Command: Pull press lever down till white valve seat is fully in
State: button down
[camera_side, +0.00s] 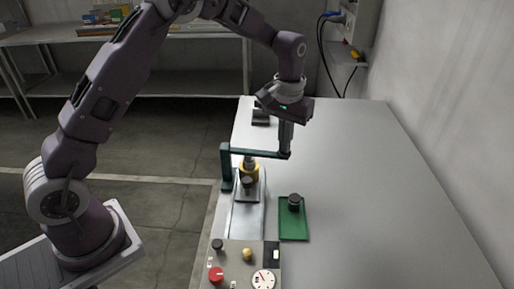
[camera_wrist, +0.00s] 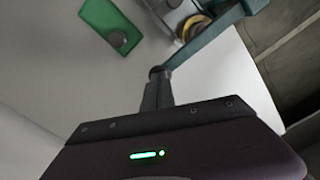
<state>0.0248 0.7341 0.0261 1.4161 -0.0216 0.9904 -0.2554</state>
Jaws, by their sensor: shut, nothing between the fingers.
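The press lever (camera_side: 262,153) is a dark teal bar running roughly level from an upright post (camera_side: 226,168) to a dark knob at its free end. My gripper (camera_side: 286,148) points down with its fingers together and empty, right at the knob end. In the wrist view the fingertips (camera_wrist: 157,82) meet or nearly meet the knob at the end of the lever (camera_wrist: 205,40); firm contact cannot be told. Under the lever is a yellow ring (camera_side: 250,165) around the press, also partly seen in the wrist view (camera_wrist: 188,32). The white valve seat cannot be made out.
A green tray (camera_side: 293,232) with a dark round part (camera_side: 295,201) lies right of the press. A control panel (camera_side: 244,262) with knobs and a gauge is in front. A dark block (camera_side: 260,117) stands behind. The table's right side is clear, up to the wall.

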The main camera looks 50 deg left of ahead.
jog(key=shift+f, duration=1.35)
jog(key=shift+r, duration=0.1)
notch_tip(320, 180, up, 12)
jog(key=shift+r, duration=0.25)
dwell(1.1)
jog(key=s+r+m+t, duration=0.1)
jog(key=s+r+t, duration=0.1)
jog(key=s+r, duration=0.5)
jog(key=s+r+m+t, duration=0.1)
jog(key=s+r, duration=0.2)
jog(key=s, duration=0.7)
jog(key=s+f+m+t, duration=0.1)
jog(key=s+f, duration=0.3)
jog(key=s, duration=1)
jog(key=shift+s+a+f+t, duration=0.3)
jog(key=shift+s+t, duration=0.1)
jog(key=shift+t, duration=0.4)
